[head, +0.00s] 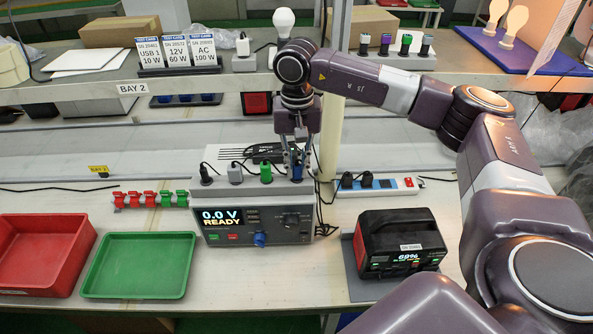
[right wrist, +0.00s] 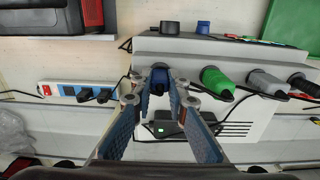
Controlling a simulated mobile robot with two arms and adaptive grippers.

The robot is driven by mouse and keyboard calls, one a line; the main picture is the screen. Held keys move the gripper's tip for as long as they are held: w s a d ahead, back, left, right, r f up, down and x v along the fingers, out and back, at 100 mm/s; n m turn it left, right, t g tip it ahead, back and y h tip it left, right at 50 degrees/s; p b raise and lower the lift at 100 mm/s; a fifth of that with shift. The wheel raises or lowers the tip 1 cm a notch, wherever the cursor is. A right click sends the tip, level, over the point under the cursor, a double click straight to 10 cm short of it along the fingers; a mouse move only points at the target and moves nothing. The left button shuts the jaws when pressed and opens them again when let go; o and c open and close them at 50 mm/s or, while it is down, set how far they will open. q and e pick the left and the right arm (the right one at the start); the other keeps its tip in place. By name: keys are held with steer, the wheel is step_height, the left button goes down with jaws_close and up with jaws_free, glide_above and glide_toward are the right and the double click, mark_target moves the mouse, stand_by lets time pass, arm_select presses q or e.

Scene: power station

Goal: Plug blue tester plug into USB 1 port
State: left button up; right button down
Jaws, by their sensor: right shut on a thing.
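The tester (head: 258,222) is a grey box on the bench, its screen reading "0.0 V READY". Black (head: 206,174), grey (head: 235,172) and green (head: 266,172) plugs stand in a row on its top. My right gripper (head: 297,170) points down at the right end of this row. In the right wrist view it is shut on the blue tester plug (right wrist: 158,82), which is at the tester's top; whether it is still seated there I cannot tell. The power station (head: 400,242), black and red, shows about 69% at right; its USB 1 port is too small to make out. My left gripper is out of view.
A white-blue power strip (head: 376,187) with black plugs lies behind the power station. A green tray (head: 137,264) and red bin (head: 42,252) stand at left. Test cards (head: 175,54) stand on the shelf. Black cables trail beside the tester. Bench between tester and power station is narrow.

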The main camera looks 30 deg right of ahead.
mark_target(297, 165)
steer(key=shift+r, duration=0.15)
steer(key=shift+r+p, duration=0.3)
steer(key=shift+r, duration=0.1)
steer(key=shift+r+p, duration=1.35)
steer(key=shift+r, duration=1.15)
